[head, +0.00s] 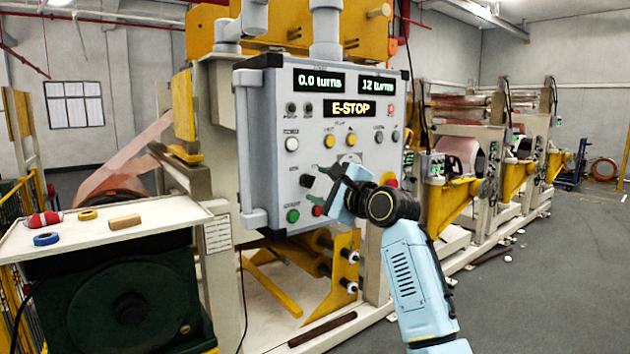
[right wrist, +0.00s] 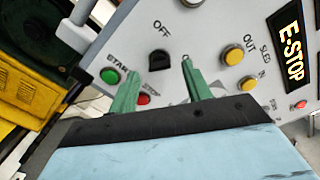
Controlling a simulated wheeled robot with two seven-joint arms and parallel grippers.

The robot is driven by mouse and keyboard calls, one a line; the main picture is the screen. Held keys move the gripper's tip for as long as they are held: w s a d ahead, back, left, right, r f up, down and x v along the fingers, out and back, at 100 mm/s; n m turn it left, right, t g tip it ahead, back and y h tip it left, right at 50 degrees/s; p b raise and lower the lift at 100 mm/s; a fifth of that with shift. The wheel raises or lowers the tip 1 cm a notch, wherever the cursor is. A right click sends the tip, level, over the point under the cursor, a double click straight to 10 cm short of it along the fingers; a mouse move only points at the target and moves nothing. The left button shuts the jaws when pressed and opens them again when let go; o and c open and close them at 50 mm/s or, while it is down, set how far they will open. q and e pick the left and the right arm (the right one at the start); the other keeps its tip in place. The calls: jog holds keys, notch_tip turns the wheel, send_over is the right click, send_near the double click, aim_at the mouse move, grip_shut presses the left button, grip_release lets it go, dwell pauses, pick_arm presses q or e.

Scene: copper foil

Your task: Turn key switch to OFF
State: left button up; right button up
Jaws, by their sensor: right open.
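The key switch is a black round knob on the grey control panel (head: 265,135). In the head view the key switch (head: 307,181) sits low on the panel, above the green START button. In the right wrist view the key switch (right wrist: 160,61) shows below the OFF label (right wrist: 162,29); another label right of it is mostly hidden by a finger. My right gripper (head: 321,183) is open at the panel face. In the right wrist view its green fingertips (right wrist: 160,72) stand on either side of the knob, apart from it. Which way the knob points is unclear. My left gripper is not in view.
Green START (right wrist: 110,76) and red STOP (right wrist: 143,99) buttons lie close to the left finger. Yellow buttons (right wrist: 233,55) are to the right. The panel display (head: 349,109) reads E-STOP. A side table (head: 165,215) holds tape rolls and a wooden block.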

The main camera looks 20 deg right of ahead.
aim_at(309, 182)
jog(key=shift+x, duration=1.3)
jog(key=shift+c, duration=0.4)
jog(key=c, duration=0.9)
